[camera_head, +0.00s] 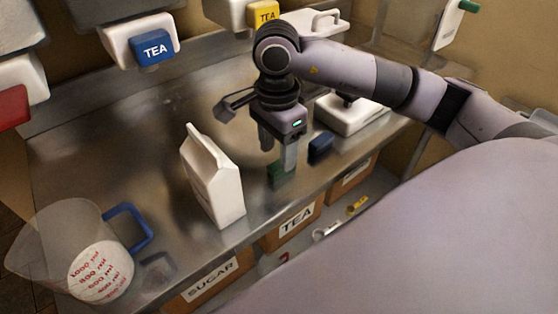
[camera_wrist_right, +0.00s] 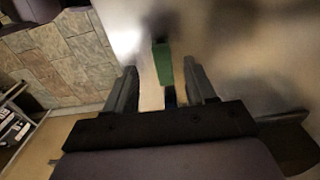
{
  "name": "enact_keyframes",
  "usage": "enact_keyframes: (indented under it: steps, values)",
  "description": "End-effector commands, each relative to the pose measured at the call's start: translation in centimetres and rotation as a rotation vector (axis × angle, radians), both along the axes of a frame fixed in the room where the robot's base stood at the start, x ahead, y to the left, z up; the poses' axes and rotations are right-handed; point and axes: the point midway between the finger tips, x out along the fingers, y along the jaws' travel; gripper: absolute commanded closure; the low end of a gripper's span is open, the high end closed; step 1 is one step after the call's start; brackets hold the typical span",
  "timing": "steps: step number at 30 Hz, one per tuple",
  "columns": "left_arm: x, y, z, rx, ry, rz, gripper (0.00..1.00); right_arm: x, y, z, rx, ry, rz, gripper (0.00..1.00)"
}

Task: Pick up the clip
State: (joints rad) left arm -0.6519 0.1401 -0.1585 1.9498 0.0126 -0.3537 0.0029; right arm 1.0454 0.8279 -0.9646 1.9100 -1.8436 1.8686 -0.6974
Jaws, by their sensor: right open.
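A small green block-like piece (camera_head: 276,178), which looks like the clip, is at the steel counter's front part, below my right gripper (camera_head: 278,156). The gripper's finger partly hides it in the head view. In the right wrist view, the green piece (camera_wrist_right: 163,62) lies ahead of and between the tips of my right gripper (camera_wrist_right: 160,70), with a gap on each side. The right gripper is open and empty, pointing down. Whether the tips reach down beside the piece is hard to tell. My left gripper is not in view.
A white carton (camera_head: 212,178) stands left of the gripper. A clear measuring jug (camera_head: 60,240) is at the front left. A dark blue piece (camera_head: 320,147) and a white scale-like device (camera_head: 347,115) sit to the right. Labelled boxes (camera_head: 292,222) and a yellow clip (camera_head: 357,205) lie below the counter edge.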

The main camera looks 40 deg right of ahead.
Motion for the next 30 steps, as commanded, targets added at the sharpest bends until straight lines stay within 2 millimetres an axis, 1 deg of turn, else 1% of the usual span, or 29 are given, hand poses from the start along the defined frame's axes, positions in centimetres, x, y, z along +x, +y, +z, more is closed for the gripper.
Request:
enact_keyframes:
  steps: [5,9,12,18,19,20,21,23,24,30]
  values:
    - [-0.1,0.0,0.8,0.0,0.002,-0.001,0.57,0.1,0.1,-2.4,0.001,0.005,-0.002,0.45]
    - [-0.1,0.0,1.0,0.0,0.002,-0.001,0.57,0.2,0.1,-4.2,0.001,0.002,-0.001,0.45]
    - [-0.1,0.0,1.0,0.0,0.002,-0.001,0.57,0.2,0.1,-4.8,0.002,0.0,-0.001,0.45]
    - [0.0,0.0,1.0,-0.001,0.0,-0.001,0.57,0.2,0.1,-4.9,0.002,-0.001,-0.001,0.45]
    - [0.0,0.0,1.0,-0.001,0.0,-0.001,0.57,0.2,0.1,-4.9,0.002,-0.001,-0.001,0.51]
    - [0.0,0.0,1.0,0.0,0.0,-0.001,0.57,0.2,0.1,-4.8,0.002,-0.001,-0.001,0.61]
    - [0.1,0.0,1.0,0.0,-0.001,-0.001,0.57,0.2,0.1,-4.8,0.002,-0.001,-0.001,0.74]
    - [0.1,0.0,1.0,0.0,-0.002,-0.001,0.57,0.2,0.1,-4.8,0.002,-0.001,-0.001,0.94]
    - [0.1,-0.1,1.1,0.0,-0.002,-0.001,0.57,0.2,0.1,-4.8,0.002,-0.001,-0.001,0.99]
    - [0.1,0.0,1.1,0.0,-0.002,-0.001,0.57,0.2,0.1,-4.8,0.002,-0.001,-0.001,0.99]
